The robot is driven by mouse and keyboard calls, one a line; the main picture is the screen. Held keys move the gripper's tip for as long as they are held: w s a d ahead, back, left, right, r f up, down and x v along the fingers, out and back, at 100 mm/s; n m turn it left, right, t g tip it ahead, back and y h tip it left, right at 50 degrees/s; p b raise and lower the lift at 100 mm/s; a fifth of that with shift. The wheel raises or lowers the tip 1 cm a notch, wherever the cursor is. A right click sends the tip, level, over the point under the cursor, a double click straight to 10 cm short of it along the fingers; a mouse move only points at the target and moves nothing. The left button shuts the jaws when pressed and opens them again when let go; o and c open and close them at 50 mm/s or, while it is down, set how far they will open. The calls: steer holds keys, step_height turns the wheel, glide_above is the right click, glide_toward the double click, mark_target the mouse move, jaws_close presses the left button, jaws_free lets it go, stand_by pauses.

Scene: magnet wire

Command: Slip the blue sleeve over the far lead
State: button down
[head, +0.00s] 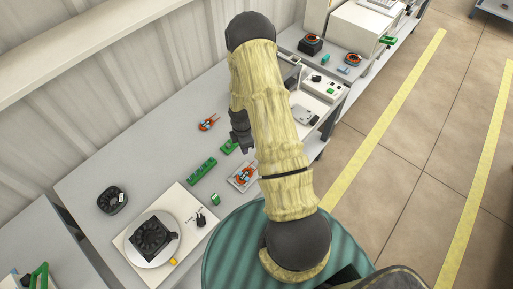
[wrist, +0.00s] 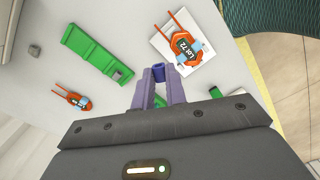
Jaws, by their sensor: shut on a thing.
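My gripper (wrist: 158,88) is shut on a small blue sleeve (wrist: 158,73), held upright between its purple fingertips in the wrist view. An orange wire coil (wrist: 181,45) with a "Lot 72" label lies on a white card (wrist: 207,22), beyond and right of the sleeve. Its two bare orange leads (wrist: 163,36) point up and left in that view, apart from the sleeve. The coil on its card also shows in the head view (head: 243,176), beside my arm. The sleeve cannot be made out in the head view.
A second orange coil (wrist: 75,98) lies at left in the wrist view, near a long green block (wrist: 95,50). In the head view, a black fan (head: 152,236) sits on a white plate at front left, and a dark round part (head: 112,200) lies beyond.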

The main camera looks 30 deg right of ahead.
steer(key=w+a+r+m, duration=0.1)
steer(key=a+r+m, duration=0.2)
steer(key=a+m, duration=0.7)
steer(key=shift+a+m, duration=0.15)
steer(key=shift+m, duration=2.85)
steer(key=shift+w+a+r, duration=0.1)
